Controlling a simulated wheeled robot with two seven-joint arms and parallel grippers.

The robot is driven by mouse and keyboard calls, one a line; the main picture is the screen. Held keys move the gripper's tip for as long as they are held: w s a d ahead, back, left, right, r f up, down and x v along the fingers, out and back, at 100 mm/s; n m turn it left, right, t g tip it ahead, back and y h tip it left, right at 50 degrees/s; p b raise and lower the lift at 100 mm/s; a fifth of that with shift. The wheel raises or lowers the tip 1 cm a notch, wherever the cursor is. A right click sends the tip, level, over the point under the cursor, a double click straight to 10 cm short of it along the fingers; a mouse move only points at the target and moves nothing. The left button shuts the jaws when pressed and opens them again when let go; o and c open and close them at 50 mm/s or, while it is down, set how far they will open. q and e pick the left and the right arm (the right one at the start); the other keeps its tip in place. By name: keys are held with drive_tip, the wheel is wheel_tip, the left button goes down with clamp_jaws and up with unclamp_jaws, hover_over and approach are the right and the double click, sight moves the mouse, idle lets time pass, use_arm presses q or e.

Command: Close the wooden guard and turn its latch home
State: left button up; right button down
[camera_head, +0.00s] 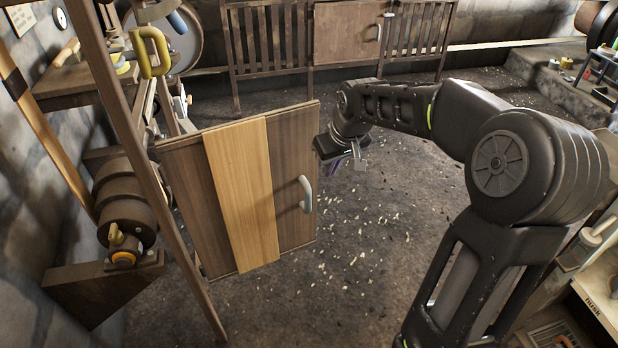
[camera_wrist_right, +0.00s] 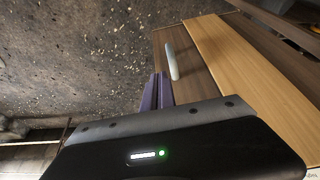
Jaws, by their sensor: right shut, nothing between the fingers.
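The wooden guard (camera_head: 240,195) is a panel of dark planks with a lighter one in the middle. It stands swung out from the wooden frame (camera_head: 150,170) at the left, over the open floor. A pale grey handle (camera_head: 306,194) is on its right part; guard (camera_wrist_right: 215,60) and handle (camera_wrist_right: 171,60) also show in the right wrist view. My right gripper (camera_head: 333,162) is shut and empty, just right of the guard's free edge, above handle height. Its purple fingers (camera_wrist_right: 157,92) show close beside the guard; I cannot tell whether they touch. I cannot identify the latch for sure. My left gripper is out of view.
Belt pulleys (camera_head: 125,200) and a yellow handle (camera_head: 150,52) sit behind the frame at the left. A slatted fence with a gate (camera_head: 347,35) stands at the back. A bench (camera_head: 600,290) is at the right edge. The floor between is clear, with scattered chips.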

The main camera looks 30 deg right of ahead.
sight(314, 175)
drive_tip(key=shift+f, duration=0.15)
drive_tip(key=shift+w+d+f, duration=0.15)
drive_tip(key=shift+w+f, duration=1.15)
drive_tip(key=shift+f, duration=0.2)
drive_tip(key=shift+w+d+f, duration=0.2)
drive_tip(key=shift+w+f, duration=1.05)
drive_tip(key=shift+f, duration=0.3)
drive_tip(key=shift+w+d+f, duration=0.15)
drive_tip(key=shift+w+f, duration=1.15)
drive_tip(key=shift+f, duration=0.2)
drive_tip(key=shift+w, duration=0.1)
